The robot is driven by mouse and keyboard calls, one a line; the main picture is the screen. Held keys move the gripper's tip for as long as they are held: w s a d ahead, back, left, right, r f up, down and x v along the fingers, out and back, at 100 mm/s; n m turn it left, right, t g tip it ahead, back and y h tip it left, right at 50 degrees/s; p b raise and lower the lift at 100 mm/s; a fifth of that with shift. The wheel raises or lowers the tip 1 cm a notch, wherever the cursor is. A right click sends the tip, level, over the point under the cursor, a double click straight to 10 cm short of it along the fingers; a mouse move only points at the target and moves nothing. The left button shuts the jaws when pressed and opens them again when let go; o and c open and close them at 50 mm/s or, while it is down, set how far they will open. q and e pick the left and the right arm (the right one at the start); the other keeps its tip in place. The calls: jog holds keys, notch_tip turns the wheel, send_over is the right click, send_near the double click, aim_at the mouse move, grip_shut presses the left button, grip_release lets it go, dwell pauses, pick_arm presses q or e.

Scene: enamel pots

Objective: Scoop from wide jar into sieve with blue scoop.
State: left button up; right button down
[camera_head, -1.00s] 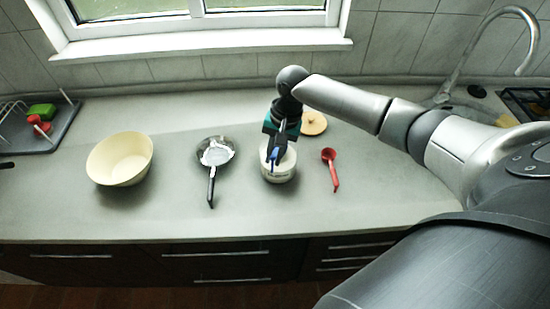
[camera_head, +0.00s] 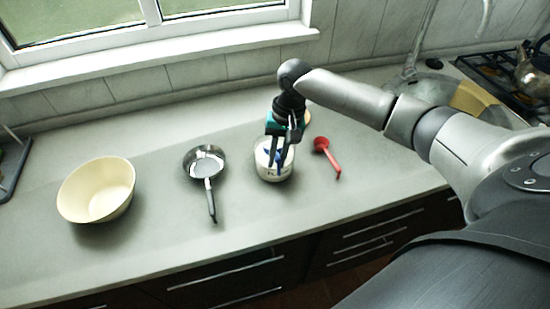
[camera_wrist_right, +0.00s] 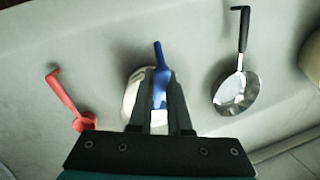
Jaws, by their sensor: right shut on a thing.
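The white wide jar (camera_head: 273,172) stands on the counter right of centre; it is partly hidden behind my fingers in the right wrist view (camera_wrist_right: 131,92). My right gripper (camera_head: 276,160) is above the jar's mouth, pointing down, shut on the blue scoop (camera_wrist_right: 159,58). The scoop's blue handle shows between the fingers; its bowl is hidden, so I cannot tell what it holds. The sieve (camera_head: 204,162), a round metal bowl with a black handle toward the counter's front, lies left of the jar; it also shows in the right wrist view (camera_wrist_right: 235,92). My left gripper is out of view.
A red scoop (camera_head: 328,155) lies just right of the jar. A cream bowl (camera_head: 97,190) stands at the far left. A light round lid (camera_head: 307,117) lies behind the gripper, mostly hidden. The counter between bowl and sieve is clear. A kettle (camera_head: 535,70) stands far right.

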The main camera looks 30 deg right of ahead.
aim_at(277, 159)
jog(key=shift+s+a+r+t+p, duration=0.1)
jog(key=shift+s+r+t+p, duration=0.2)
jog(key=shift+r, duration=0.25)
jog(key=shift+s+a+r+t+p, duration=0.1)
jog(key=shift+s+r+t+p, duration=0.1)
jog(key=shift+s+r+p, duration=0.25)
jog(key=shift+s+a+r+t+h, duration=0.15)
jog(key=shift+s+r+t+h, duration=0.1)
jog(key=shift+r, duration=0.45)
jog(key=shift+s+a+r+t+h, duration=0.1)
jog(key=shift+s+r+t+h, duration=0.15)
jog(key=shift+r, duration=0.4)
jog(key=r+p, duration=0.1)
jog(key=r+t+p, duration=0.1)
jog(key=p, duration=0.1)
jog(key=shift+s+a+r+t+h, duration=0.1)
jog(key=shift+s+t+h, duration=0.1)
jog(key=shift+t+h, duration=0.1)
jog(key=shift+r+t+p, duration=0.6)
jog(key=shift+p, duration=0.05)
jog(key=shift+n+h, duration=0.3)
jog(key=c, duration=1.5)
grip_release()
grip_shut()
